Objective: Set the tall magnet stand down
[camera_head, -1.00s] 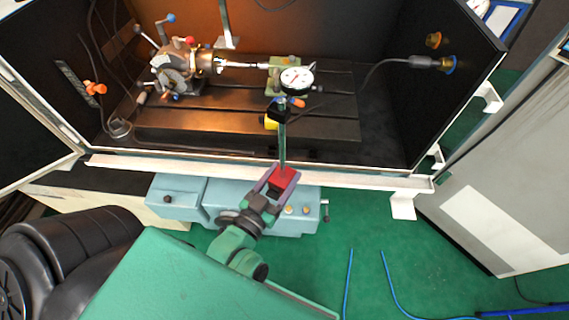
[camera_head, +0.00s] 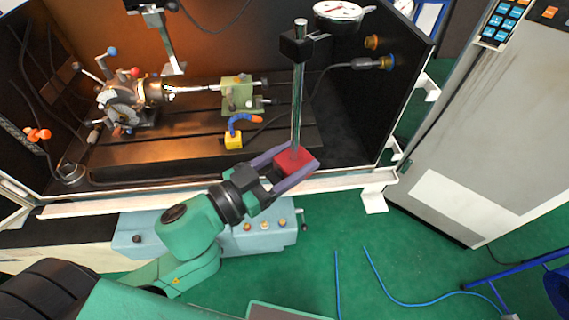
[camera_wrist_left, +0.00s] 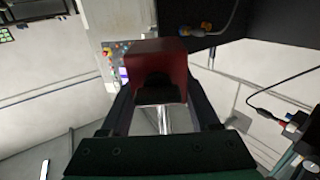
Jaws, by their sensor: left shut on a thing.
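The tall magnet stand has a red base (camera_head: 294,161), an upright steel post (camera_head: 298,100), a black clamp and a round white dial (camera_head: 338,11) at its top. My left gripper (camera_head: 290,166) is shut on the red base, with one finger along each side. The stand is upright, over the front edge of the machine enclosure; I cannot tell its height above the bed. In the left wrist view the red base (camera_wrist_left: 156,68) sits between the fingers, and part of the post shows below it. My right gripper is not in view.
The slotted machine table (camera_head: 170,152) carries the indexing chuck (camera_head: 122,102) at left and a green tailstock (camera_head: 238,95). A yellow block (camera_head: 233,140) with a blue hose stands at the table's front. The white front rail (camera_head: 110,206) and black right wall (camera_head: 375,90) bound the space.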

